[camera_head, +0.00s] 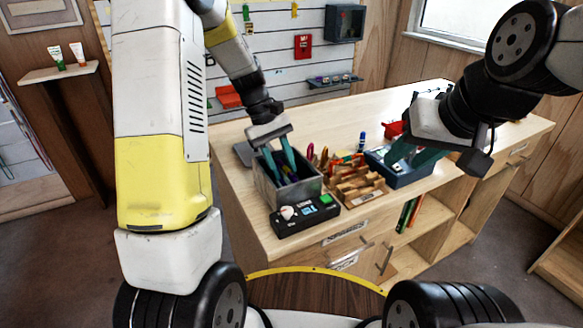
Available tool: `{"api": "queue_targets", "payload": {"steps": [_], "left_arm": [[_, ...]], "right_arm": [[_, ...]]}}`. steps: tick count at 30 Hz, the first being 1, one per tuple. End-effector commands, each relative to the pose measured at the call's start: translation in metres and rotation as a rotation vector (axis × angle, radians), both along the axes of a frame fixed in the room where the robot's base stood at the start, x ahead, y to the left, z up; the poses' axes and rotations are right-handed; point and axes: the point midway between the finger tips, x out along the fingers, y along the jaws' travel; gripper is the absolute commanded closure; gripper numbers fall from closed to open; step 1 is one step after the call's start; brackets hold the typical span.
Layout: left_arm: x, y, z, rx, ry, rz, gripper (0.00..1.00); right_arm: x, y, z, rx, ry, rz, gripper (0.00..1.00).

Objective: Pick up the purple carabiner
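A grey open-topped bin (292,196) stands on the wooden counter and holds small dark and coloured items. A small purple patch in it may be the purple carabiner, but its shape is too small and too hidden to make out. My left gripper (284,174) points down into the bin, its two teal fingers apart with the tips below the rim. I see nothing clearly held between them. My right gripper (408,158) is over the blue box (403,178) farther right, with its teal fingers apart.
A black device with a green button (306,215) sits in front of the bin. A wooden rack with slots (358,187) stands between the bin and the blue box. The counter (345,127) is bare towards the back.

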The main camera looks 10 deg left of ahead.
Motion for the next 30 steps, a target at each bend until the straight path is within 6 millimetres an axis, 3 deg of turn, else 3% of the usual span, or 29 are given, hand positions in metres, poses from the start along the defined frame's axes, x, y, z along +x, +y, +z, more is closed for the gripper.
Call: {"api": "queue_targets", "payload": {"steps": [3,8,30], "left_arm": [[0.0001,0.0,0.0003,0.0,0.0,-0.001,0.69],[0.0002,0.0001,0.0005,0.0,-0.001,-0.001,1.0],[0.0002,0.0002,0.0007,0.0,-0.001,-0.001,1.0]], "right_arm": [[0.0,0.0,0.0,0.0,0.0,0.0,0.64],[0.0,0.0,0.0,0.0,0.0,0.0,0.64],[0.0,0.0,0.0,0.0,0.0,0.0,0.64]]}}
